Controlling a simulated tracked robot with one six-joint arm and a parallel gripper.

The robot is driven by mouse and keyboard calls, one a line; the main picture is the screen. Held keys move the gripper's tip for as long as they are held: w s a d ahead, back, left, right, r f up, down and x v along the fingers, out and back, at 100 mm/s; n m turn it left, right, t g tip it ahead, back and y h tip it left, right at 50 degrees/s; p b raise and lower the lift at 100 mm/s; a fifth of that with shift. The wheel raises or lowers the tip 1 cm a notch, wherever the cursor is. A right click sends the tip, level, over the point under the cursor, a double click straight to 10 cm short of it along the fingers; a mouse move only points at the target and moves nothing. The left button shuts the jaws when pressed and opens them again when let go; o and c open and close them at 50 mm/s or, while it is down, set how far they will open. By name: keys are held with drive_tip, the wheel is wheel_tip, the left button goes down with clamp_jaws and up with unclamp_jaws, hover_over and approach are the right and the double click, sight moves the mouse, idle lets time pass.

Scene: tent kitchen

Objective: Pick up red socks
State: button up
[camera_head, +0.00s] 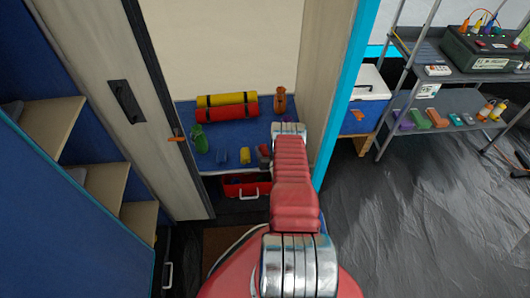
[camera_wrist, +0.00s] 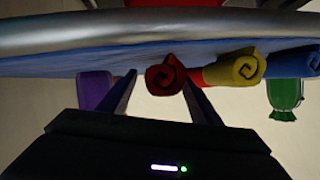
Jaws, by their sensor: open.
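The red socks (camera_head: 264,150), a dark red roll with a spiral end, are on the blue shelf in the closet. In the wrist view, which looks upside down, the rolled red socks (camera_wrist: 166,78) sit between the two fingers of my gripper (camera_wrist: 160,80). My gripper is open, with one finger on each side of the roll. I cannot tell whether either finger touches it. In the head view my red arm reaches into the closet and hides most of the gripper.
A purple roll (camera_wrist: 95,90) is close beside one finger. A yellow roll (camera_wrist: 238,68), a blue roll (camera_wrist: 292,62) and a green bag (camera_wrist: 285,98) lie on the other side. Red (camera_head: 226,113) and yellow bedrolls (camera_head: 226,99) are behind. A red crate (camera_head: 244,187) is below.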

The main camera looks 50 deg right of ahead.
drive_tip(key=shift+c, duration=0.2)
idle(0.3)
drive_tip(key=c, duration=0.7)
